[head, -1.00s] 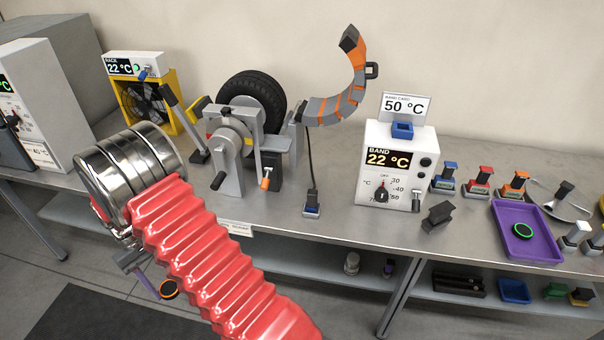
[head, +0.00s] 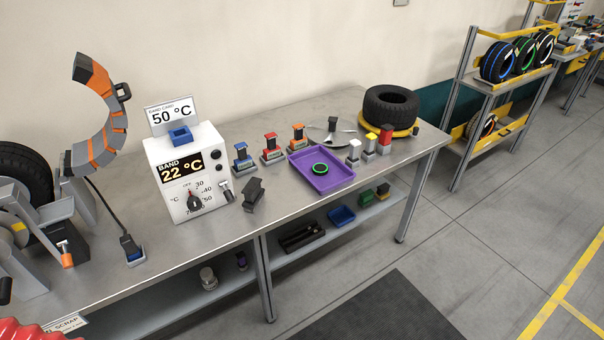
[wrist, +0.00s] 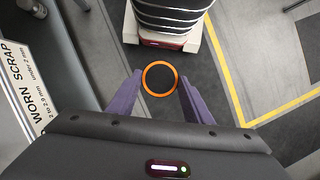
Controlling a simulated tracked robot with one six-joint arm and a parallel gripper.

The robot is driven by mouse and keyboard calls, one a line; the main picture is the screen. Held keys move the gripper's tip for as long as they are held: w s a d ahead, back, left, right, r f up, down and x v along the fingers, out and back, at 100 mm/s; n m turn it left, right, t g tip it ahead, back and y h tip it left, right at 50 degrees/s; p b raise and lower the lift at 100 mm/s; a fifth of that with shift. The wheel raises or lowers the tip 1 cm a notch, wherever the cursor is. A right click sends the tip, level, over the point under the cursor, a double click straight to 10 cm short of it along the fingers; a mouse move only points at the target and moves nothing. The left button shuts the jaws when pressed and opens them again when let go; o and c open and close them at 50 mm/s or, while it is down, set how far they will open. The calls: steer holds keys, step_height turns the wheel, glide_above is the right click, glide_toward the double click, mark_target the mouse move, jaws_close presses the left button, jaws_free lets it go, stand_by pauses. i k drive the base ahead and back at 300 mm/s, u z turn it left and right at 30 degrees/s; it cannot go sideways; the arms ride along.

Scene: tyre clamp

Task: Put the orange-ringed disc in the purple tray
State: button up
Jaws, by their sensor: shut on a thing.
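My gripper (wrist: 160,88) shows in the wrist view, its two purple fingers shut on the orange-ringed disc (wrist: 160,77). The disc is dark in the middle with a bright orange rim, held above the floor. The purple tray (head: 338,183) lies on the bench in the head view, right of the white band heater box. A green-ringed disc (head: 320,168) is in the tray. My gripper and the orange-ringed disc are out of the head view, and the tray is not in the wrist view.
The band heater box (head: 184,172) stands left of the tray. A black block (head: 253,194), coloured-handled stamps (head: 272,150) and white-bodied pieces (head: 354,152) are around the tray. A tyre (head: 391,104) lies at the bench's right end. The floor in front is open.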

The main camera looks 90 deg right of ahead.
mark_target(305, 165)
steer(key=k, duration=2.65)
steer(key=z, duration=0.85)
steer(key=i, duration=0.6)
steer(key=z, duration=0.2)
